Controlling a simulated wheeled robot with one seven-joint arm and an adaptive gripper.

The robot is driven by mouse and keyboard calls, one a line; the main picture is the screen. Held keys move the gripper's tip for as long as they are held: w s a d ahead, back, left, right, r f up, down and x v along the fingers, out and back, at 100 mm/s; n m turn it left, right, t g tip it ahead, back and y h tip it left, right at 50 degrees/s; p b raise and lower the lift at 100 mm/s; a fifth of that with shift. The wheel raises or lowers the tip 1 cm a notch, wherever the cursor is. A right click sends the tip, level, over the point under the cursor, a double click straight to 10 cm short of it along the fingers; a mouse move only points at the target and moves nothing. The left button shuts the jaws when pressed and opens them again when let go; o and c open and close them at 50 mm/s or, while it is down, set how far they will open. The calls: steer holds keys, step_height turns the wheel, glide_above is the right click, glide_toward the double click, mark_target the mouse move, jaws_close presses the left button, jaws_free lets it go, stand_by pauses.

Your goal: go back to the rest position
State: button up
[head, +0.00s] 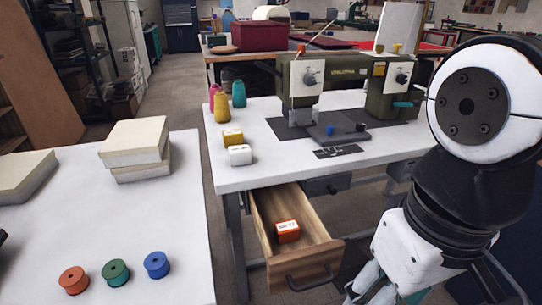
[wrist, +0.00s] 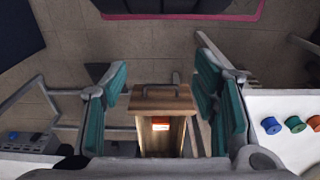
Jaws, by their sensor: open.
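My gripper (wrist: 162,82) is open in the wrist view, its teal-padded fingers spread wide with nothing between them. In the head view my arm is at the right, and only part of the gripper shows at the bottom edge. The wooden drawer (head: 320,272) under the sewing table is pulled open. A small orange-red box (head: 288,231) lies inside it. In the wrist view the drawer (wrist: 160,103) appears beyond the gap between the fingers, with the box (wrist: 161,124) in it. I cannot tell the exact distance from gripper to drawer.
The white sewing table (head: 230,176) bears a green machine (head: 305,77), thread cones and yellow and white boxes. A left white table (head: 105,225) holds stacked pale blocks (head: 134,145) and red, green and blue spools (head: 115,272). Floor shows between the tables.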

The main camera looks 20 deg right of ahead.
stand_by(0.6)
step_height(320, 180, up, 25)
steer(key=t+p, duration=0.3)
steer(key=p, duration=2)
steer(key=shift+t, duration=0.3)
steer(key=shift+d+f, duration=0.1)
